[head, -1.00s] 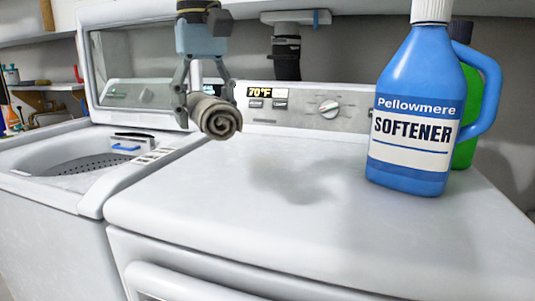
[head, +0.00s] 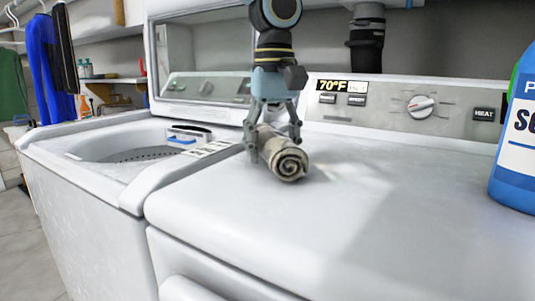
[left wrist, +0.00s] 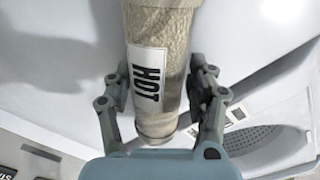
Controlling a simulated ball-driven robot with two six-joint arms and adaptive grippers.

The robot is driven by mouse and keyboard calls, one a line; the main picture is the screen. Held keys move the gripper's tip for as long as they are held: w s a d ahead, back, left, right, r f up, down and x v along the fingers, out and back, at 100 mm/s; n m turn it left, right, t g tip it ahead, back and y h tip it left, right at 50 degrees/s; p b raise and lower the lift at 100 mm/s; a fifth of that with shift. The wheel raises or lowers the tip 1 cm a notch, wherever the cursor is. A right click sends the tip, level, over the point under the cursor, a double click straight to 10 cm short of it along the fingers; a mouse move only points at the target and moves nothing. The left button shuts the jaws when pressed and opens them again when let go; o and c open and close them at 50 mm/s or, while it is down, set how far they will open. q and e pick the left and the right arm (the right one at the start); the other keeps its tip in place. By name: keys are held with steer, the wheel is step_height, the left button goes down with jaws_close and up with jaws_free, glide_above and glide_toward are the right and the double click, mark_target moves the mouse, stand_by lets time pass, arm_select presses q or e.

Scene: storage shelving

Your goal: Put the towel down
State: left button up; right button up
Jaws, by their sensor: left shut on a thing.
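The rolled beige towel (head: 284,160) is at the back left of the white dryer top (head: 370,190), its spiral end facing the camera. It is at or very near the surface; I cannot tell for sure whether it touches. My left gripper (head: 272,148) comes down from above and is shut on the towel, with a finger on each side. In the left wrist view the towel (left wrist: 172,40) runs between the fingers (left wrist: 160,105) and bears a white label reading "HOT". My right gripper is not in view.
A blue softener bottle (head: 513,150) stands at the right edge of the dryer top. The open washer (head: 100,165) is on the left. A control panel (head: 400,105) rises behind. The dryer top's middle and front are clear.

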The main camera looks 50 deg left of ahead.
arm_select(q)
steer(key=shift+w+f, duration=0.1)
steer(key=shift+f, duration=0.05)
steer(key=shift+f, duration=0.1)
steer(key=o, duration=1.3)
